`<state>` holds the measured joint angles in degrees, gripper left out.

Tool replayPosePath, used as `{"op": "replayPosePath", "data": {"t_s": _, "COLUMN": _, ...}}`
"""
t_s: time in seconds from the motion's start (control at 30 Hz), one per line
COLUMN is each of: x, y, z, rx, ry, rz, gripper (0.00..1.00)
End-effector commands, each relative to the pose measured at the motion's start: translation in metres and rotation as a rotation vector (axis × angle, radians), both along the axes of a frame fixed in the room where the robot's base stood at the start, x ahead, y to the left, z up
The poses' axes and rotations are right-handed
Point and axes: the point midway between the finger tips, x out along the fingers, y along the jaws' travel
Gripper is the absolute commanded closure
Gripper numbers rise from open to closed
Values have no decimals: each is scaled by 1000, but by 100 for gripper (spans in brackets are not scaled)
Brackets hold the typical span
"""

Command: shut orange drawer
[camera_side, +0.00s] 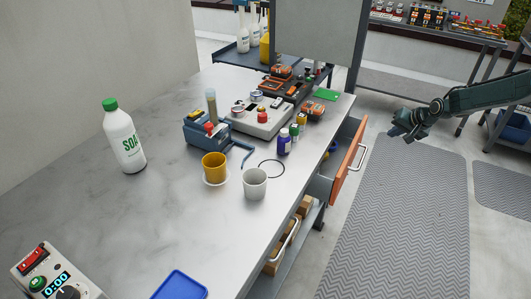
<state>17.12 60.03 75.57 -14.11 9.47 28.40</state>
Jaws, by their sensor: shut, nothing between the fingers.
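The orange drawer (349,160) is under the right edge of the metal table, and it stands pulled out. Its orange front with a pale bar handle (358,157) faces right, and part of its grey inside shows with a small dark blue thing in it. My gripper (397,134) is to the right of the drawer front, apart from it, over the floor. It is shut and holds nothing. My arm reaches in from the right edge of the picture.
The metal table (110,215) holds a soap bottle (125,137), a yellow cup (214,167), a white cup (255,184) and small bottles near the right edge. A lower open drawer or shelf with a handle (287,241) holds brown blocks. The floor mat (405,215) is clear.

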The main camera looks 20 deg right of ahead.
Motion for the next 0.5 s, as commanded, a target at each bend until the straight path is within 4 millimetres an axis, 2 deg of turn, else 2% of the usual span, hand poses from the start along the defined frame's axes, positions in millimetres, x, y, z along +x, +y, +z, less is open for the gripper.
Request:
{"op": "replayPosePath", "data": {"t_s": 0.27, "x": -31, "y": 48, "z": -4, "rx": 10, "ry": 4, "rz": -5, "gripper": 100}}
{"op": "replayPosePath", "data": {"t_s": 0.5, "x": -77, "y": 95, "z": -6, "rx": 11, "ry": 5, "rz": -7, "gripper": 100}}
